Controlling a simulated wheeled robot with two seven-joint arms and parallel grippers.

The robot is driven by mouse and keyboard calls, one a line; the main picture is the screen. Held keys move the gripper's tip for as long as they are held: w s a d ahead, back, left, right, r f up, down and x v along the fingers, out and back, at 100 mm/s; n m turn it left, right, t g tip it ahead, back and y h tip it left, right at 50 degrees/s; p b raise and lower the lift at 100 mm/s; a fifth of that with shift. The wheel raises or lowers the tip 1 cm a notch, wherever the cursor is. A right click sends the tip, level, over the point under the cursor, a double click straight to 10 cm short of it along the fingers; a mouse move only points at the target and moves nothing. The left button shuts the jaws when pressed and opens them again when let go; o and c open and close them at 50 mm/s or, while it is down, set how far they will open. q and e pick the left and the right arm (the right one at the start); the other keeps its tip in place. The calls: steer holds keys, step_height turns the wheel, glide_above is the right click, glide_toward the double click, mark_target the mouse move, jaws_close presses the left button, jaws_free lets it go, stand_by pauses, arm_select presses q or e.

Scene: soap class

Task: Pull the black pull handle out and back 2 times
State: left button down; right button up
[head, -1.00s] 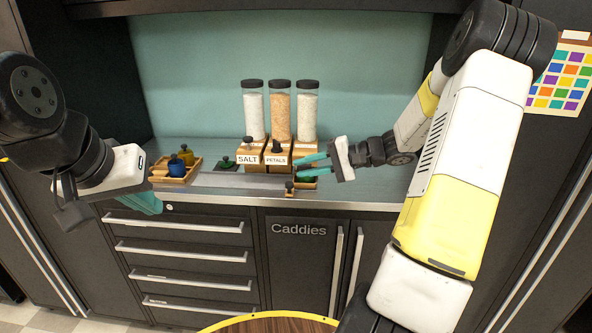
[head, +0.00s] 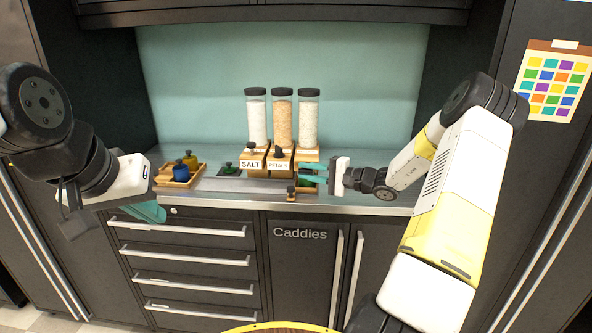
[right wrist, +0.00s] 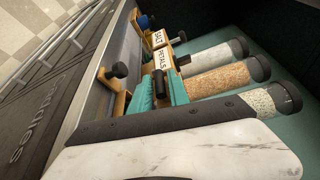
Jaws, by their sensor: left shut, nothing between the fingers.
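Three clear jars with black lids stand on wooden dispensers; one bears the label SALT (head: 251,163), one PETALS (head: 278,165). In the right wrist view a black handle (right wrist: 161,82) lies between the teal fingers of my right gripper (right wrist: 161,92), with little gap on either side. Whether they grip it is unclear. In the head view my right gripper (head: 312,174) reaches in from the right in front of the right-hand dispenser and hides its front. My left gripper (head: 150,211) is shut and empty, left of the counter's front edge, far from the dispensers.
A wooden tray (head: 159,182) with blue and yellow knobbed items stands at the counter's left. A black knob (head: 291,189) on a low wooden piece stands near the counter's front edge, close below my right gripper. Drawers and cabinets are below.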

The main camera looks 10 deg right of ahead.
steer(key=shift+a, duration=0.1)
jaws_close()
steer(key=shift+f, duration=0.15)
stand_by(1.3)
